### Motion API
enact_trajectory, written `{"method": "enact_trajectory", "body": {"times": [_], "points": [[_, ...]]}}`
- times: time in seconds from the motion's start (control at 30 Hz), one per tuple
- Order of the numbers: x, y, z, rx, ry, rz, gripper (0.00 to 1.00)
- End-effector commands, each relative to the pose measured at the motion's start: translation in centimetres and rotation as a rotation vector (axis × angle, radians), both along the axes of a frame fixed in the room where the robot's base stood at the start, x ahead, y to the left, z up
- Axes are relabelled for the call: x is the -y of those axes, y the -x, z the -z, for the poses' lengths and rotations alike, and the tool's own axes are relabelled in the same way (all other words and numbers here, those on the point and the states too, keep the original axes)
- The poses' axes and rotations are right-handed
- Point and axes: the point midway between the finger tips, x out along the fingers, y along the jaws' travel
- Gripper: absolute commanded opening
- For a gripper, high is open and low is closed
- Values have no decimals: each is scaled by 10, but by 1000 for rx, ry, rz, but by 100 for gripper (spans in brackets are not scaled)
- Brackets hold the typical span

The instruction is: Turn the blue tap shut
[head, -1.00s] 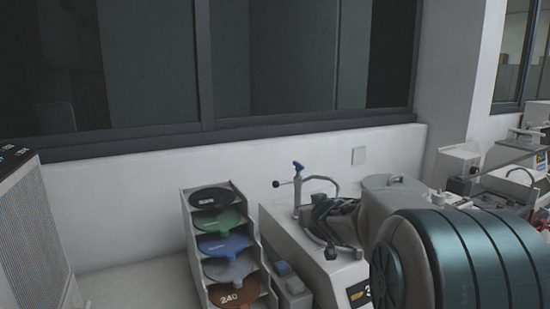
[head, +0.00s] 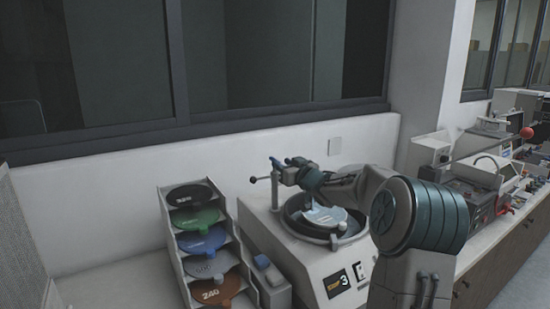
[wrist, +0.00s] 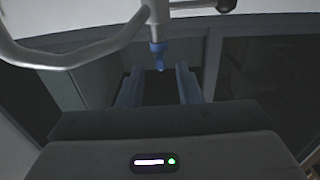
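The blue tap (head: 275,163) sits on top of the thin metal post at the back of the polishing machine (head: 275,242). In the wrist view the blue tap (wrist: 158,48) is upside down, its tip between the ends of my two fingers. My gripper (wrist: 158,72) is open, with a gap on each side of the tap and no contact that I can see. In the head view my gripper (head: 289,163) is right beside the tap, and its fingers are small and partly hard to tell from it.
A rod with a black knob (head: 253,180) sticks out left of the post. The curved metal spout (wrist: 70,55) passes close to my gripper. A rack of coloured discs (head: 205,245) stands left of the machine. The wall and window are behind.

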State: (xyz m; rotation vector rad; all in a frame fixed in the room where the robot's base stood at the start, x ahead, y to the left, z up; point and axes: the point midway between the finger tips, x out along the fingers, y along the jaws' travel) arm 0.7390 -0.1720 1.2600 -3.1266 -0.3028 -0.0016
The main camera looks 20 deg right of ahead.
Motion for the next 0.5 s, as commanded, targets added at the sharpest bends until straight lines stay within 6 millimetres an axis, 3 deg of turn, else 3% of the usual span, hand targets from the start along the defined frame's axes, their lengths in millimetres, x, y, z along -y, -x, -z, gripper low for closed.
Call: {"method": "enact_trajectory", "body": {"times": [0.2,0.5], "points": [[-8,-35,-1,0,-2,-2,32],[-11,-55,-1,0,1,0,32]]}}
